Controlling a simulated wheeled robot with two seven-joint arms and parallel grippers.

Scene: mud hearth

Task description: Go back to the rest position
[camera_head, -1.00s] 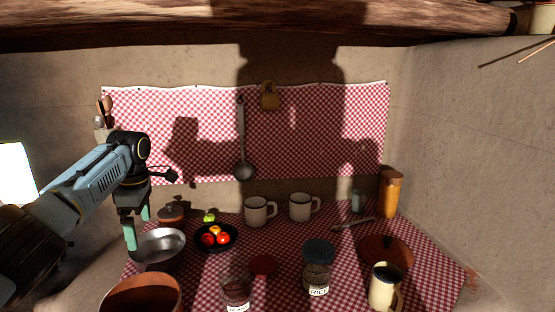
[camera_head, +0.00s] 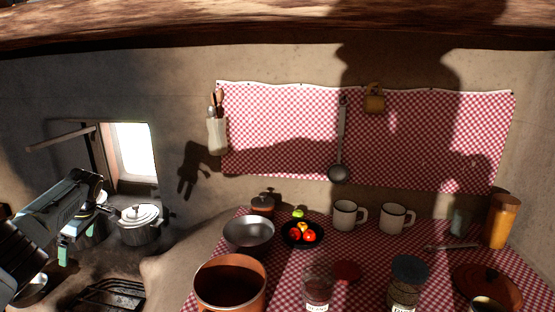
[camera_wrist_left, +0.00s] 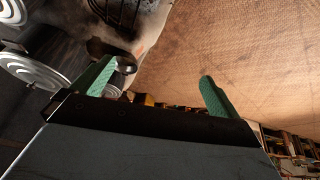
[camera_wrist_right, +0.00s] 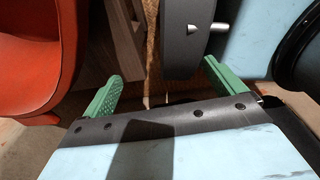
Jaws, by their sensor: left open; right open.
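My left gripper (camera_head: 68,247) is at the far left of the head view, in front of the dark hearth recess. In the left wrist view its two green fingers (camera_wrist_left: 156,86) are wide apart with nothing between them. My right gripper is outside the head view. In the right wrist view its green fingers (camera_wrist_right: 164,84) are spread and hold nothing. Dark and pale blue parts of my own body show just beyond them.
A checked counter at right holds a clay pot (camera_head: 230,285), a metal bowl (camera_head: 248,231), a black fruit bowl (camera_head: 302,236), mugs (camera_head: 345,216) and jars. A lidded white pot (camera_head: 140,222) and a dark grate (camera_head: 108,296) are at left. An orange-red seat-like object (camera_wrist_right: 28,60) is beside my right gripper.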

